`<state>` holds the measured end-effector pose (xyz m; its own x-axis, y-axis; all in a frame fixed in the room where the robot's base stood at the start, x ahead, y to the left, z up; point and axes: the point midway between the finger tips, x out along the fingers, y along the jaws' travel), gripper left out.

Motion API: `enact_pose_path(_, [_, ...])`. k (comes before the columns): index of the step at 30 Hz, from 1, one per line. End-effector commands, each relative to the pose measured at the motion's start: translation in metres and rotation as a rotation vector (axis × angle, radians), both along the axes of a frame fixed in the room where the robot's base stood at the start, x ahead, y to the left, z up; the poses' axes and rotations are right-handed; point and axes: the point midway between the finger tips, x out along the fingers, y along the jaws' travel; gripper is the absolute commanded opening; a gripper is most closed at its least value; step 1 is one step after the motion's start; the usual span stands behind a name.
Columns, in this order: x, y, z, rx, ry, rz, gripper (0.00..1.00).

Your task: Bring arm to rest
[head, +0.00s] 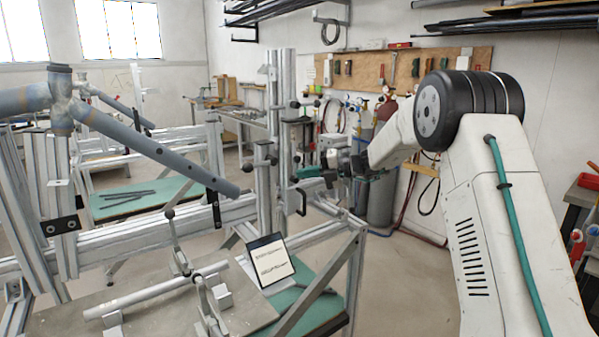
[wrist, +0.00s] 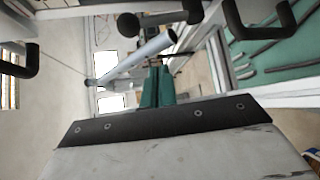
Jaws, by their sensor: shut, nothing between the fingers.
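My arm enters from the right in the head view and reaches left. My gripper (head: 309,172) is at its end, beside the upright metal posts of the frame jig (head: 277,120). In the wrist view its green fingers (wrist: 157,87) are together, with nothing seen between them. A grey metal tube (wrist: 135,60) lies beyond the fingers; I cannot tell how far off it is. In the head view the gripper is small and partly lost against the jig's dark clamps, so any gap to them is unclear.
A grey bicycle frame tube (head: 150,150) slopes across the jig at left. A small sign (head: 270,262) stands on the lower table beside a clamped tube (head: 155,297). A gas cylinder (head: 381,195) stands behind the arm. Open floor (head: 400,270) shows between jig and arm.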

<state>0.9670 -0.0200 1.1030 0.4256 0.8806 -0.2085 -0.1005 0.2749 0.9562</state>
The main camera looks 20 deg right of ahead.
Motion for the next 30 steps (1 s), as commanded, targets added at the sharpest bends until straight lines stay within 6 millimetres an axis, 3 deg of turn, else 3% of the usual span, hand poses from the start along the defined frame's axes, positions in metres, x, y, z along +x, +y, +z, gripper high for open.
enact_pose_path(3, [-0.011, -0.03, 0.002, -0.001, -0.001, -0.007, 0.0])
enact_pose_path(9, [-0.023, -0.057, 0.003, 0.0, -0.001, -0.008, 0.0])
enact_pose_path(17, [-0.027, -0.063, 0.003, -0.009, -0.018, 0.0, 0.0])
enact_pose_path(20, [-0.027, -0.063, 0.002, -0.061, -0.109, 0.023, 0.0])
enact_pose_path(22, [-0.033, -0.061, -0.01, -0.149, -0.208, 0.077, 0.0])
enact_pose_path(25, [-0.062, -0.057, -0.044, -0.32, -0.371, 0.218, 0.0])
enact_pose_path(30, [-0.146, -0.034, -0.052, -0.618, -0.748, 0.614, 0.0])
